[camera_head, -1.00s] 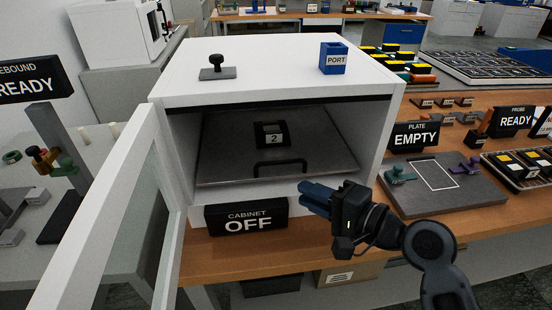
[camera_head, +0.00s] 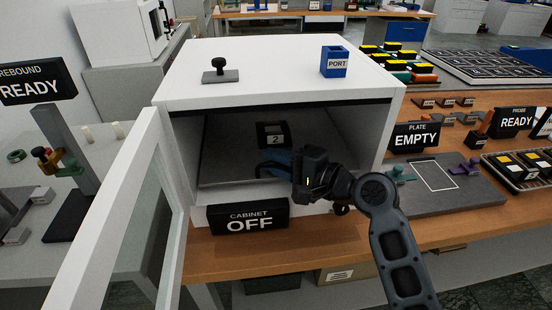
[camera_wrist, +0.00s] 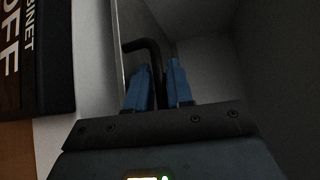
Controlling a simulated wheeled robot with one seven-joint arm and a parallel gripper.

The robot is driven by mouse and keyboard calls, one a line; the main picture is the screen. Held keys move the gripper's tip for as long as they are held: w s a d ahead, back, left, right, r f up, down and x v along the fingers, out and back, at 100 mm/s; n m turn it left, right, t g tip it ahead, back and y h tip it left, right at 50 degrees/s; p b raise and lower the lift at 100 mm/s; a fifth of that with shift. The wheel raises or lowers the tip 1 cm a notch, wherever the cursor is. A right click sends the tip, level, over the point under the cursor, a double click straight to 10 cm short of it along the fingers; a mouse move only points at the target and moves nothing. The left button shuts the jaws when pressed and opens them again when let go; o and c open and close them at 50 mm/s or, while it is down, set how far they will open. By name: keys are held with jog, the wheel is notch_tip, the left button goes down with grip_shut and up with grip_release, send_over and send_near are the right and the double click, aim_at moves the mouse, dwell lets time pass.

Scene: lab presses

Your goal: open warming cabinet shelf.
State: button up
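The warming cabinet (camera_head: 165,135) is white, and its glass door (camera_head: 128,225) stands swung open to the left. Inside lies a dark grey shelf (camera_head: 222,160) with a tag marked 2 (camera_head: 273,134). In the wrist view the black bent handle (camera_wrist: 141,44) passes between my two blue fingers (camera_wrist: 160,82). The fingers stand apart on either side of it, with a slim gap on the right. The shelf sits inside the cabinet.
A sign reading CABINET OFF (camera_head: 248,217) is below the opening, close under my gripper; it also shows in the wrist view (camera_wrist: 25,55). A blue PORT block (camera_head: 334,64) and a black-knobbed plate (camera_head: 220,75) sit on the cabinet top. A grey plate fixture (camera_head: 470,195) stands at the right.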

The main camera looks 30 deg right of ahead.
grip_shut()
dwell(0.7)
